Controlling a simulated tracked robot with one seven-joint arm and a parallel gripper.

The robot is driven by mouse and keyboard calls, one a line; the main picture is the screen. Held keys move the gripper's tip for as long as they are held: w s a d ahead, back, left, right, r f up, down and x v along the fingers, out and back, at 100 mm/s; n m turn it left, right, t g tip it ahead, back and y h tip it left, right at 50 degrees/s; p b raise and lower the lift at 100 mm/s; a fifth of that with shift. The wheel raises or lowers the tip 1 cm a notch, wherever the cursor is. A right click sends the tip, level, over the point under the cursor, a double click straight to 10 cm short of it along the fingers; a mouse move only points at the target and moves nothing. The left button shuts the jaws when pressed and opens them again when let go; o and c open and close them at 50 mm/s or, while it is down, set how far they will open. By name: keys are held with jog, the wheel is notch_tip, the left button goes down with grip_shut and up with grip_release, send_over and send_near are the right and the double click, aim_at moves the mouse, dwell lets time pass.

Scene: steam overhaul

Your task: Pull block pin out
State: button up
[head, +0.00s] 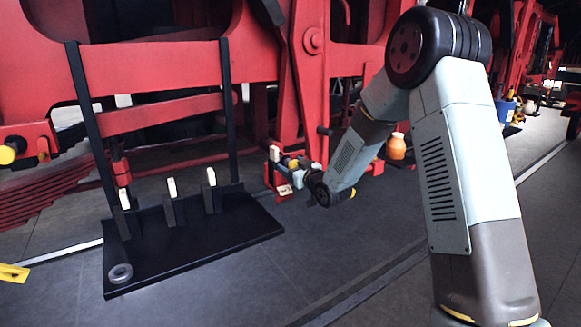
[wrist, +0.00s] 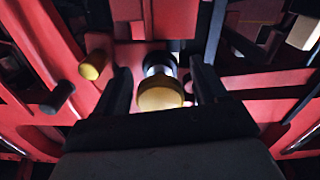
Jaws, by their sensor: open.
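A brass-coloured round knob with a bright metal shank (wrist: 162,94), which looks like the block pin, shows in the middle of the wrist view. My gripper (wrist: 163,88) is open, with one dark finger on each side of the knob. I cannot tell whether either finger touches it. In the head view my gripper (head: 293,176) is at the end of my lowered arm, close to the red machine frame. The pin is too small there to make out clearly.
In the wrist view, a yellow-ended peg (wrist: 93,66) and a black peg (wrist: 58,96) stick out at left. In the head view, a black stand (head: 190,245) with several white-tipped posts is at left, with a grey ring (head: 121,273) on it. An orange bottle (head: 396,146) stands behind my arm.

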jog(key=shift+w+a, duration=0.1)
jog(key=shift+w, duration=0.05)
jog(key=shift+c, duration=0.5)
grip_shut()
